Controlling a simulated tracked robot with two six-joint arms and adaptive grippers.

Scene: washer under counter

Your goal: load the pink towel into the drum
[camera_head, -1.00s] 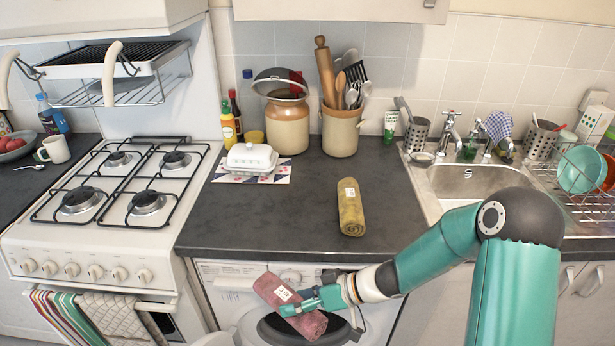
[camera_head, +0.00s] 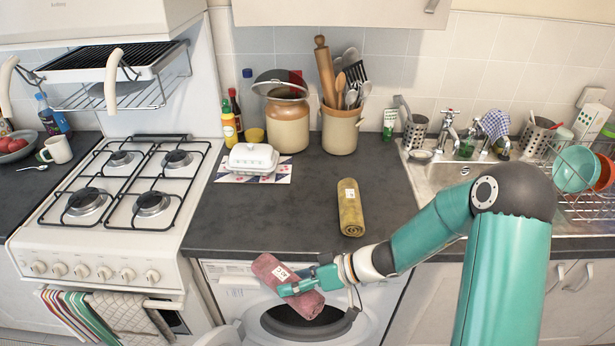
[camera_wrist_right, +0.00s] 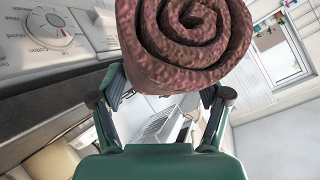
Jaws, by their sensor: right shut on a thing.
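The pink towel (camera_head: 273,272) is rolled up with a white label on it. My right gripper (camera_head: 297,285) is shut on it and holds it in front of the washer, tilted down to the right. In the right wrist view the towel's spiral end (camera_wrist_right: 190,40) fills the upper middle, between the fingers (camera_wrist_right: 165,105). The washer (camera_head: 367,292) stands under the counter. Its dark drum opening (camera_head: 300,322) shows just below the towel, partly covered by the towel and gripper. The door (camera_head: 220,336) seems to stand open at the left. My left gripper is not in view.
A rolled olive towel (camera_head: 351,208) lies on the counter (camera_head: 285,215) above the washer. The counter's front edge runs just behind my forearm. The cooker (camera_head: 95,230) stands at the left, the sink (camera_head: 440,174) at the right.

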